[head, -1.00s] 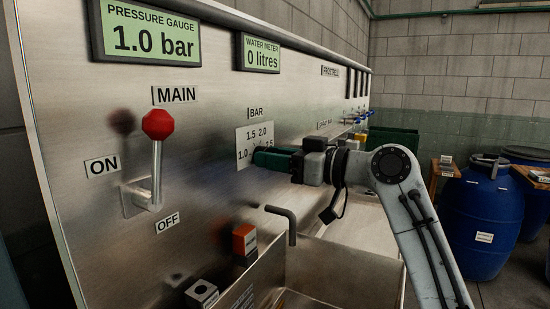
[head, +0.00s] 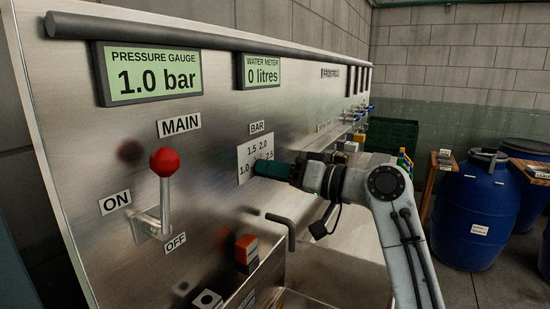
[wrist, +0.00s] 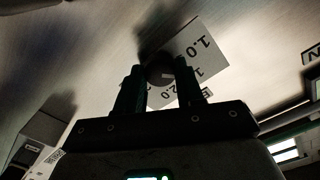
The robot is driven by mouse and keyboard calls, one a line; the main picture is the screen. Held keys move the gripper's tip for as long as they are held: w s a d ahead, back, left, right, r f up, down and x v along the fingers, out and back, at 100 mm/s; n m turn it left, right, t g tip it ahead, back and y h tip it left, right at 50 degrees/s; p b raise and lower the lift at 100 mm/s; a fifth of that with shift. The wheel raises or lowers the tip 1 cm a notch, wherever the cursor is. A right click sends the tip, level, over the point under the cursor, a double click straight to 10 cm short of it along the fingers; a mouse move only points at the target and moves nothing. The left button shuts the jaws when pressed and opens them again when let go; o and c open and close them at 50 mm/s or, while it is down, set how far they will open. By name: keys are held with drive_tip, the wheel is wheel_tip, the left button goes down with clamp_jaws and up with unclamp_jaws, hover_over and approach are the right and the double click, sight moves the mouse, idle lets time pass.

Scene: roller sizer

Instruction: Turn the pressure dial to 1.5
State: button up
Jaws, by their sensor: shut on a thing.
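The pressure dial's scale plate (head: 250,158) is on the steel panel under the BAR label, marked 1.0, 1.5, 2.0 and 2.5. The dark round dial (wrist: 160,70) shows between my fingers in the wrist view; in the head view my gripper hides most of it. My gripper (head: 262,168) is shut on the dial, and its fingers (wrist: 159,82) stand on both sides of it in the wrist view. The pressure gauge (head: 152,72) reads 1.0 bar. The dial's pointer is too dark to read.
A red-knobbed MAIN lever (head: 165,163) stands to the left, with its handle up. A bent metal pipe (head: 286,226) and a red button box (head: 246,249) are below the dial. A sink is under my arm. Blue drums (head: 477,215) stand at the right.

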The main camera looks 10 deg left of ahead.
drive_tip(key=shift+m+p, duration=1.35)
drive_tip(key=shift+m, duration=0.25)
drive_tip(key=shift+d, duration=0.1)
drive_tip(key=o, duration=1)
drive_tip(key=shift+o, duration=0.2)
drive_tip(key=b+v, duration=0.2)
drive_tip(key=v, duration=0.8)
drive_tip(key=shift+d, duration=0.35)
drive_tip(key=shift+s, duration=0.1)
